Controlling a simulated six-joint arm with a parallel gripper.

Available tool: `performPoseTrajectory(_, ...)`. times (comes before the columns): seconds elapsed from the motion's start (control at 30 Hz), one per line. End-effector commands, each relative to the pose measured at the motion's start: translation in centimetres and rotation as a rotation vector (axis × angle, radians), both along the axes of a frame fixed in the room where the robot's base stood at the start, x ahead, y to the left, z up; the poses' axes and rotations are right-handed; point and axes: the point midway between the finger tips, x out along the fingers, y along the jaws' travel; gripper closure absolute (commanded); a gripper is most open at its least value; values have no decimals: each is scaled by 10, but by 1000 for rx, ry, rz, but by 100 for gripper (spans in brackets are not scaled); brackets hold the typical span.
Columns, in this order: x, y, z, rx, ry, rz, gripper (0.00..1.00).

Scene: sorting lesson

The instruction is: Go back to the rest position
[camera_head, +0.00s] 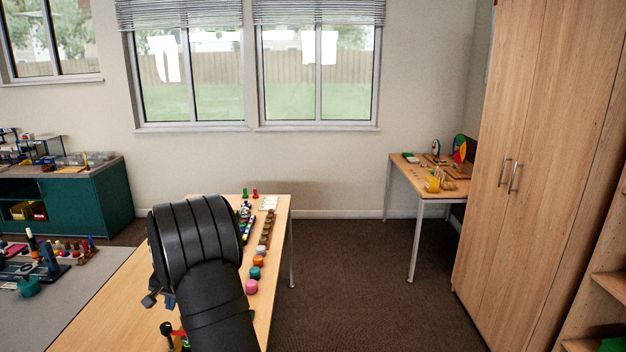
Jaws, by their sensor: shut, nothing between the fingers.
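My arm (208,262) rises dark and ribbed from the bottom of the view and bends over the wooden table (105,312). My gripper (158,300) shows only in part, as small dark pieces at the left edge of the arm, above the table. It is shut with nothing held. Most of the gripper is hidden behind the arm.
Coloured round pieces (251,287) and other small items line the table's right side. A grey table (62,300) with apparatus is at left, a teal cabinet (95,205) behind it. A side table (415,178) and tall wardrobe (520,130) stand right. Open carpet (345,270) lies between.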

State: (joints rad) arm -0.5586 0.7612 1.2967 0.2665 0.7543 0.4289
Motion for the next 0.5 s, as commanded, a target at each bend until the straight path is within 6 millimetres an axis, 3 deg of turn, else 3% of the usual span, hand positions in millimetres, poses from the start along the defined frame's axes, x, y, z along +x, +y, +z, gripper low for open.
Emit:
performPoseTrajectory(0.03,1,3,-10,-1,1,0,100)
performPoseTrajectory(0.2,-3,-6,18,2,-2,1,100)
performPoseTrajectory(0.5,-7,-11,32,1,0,1,100)
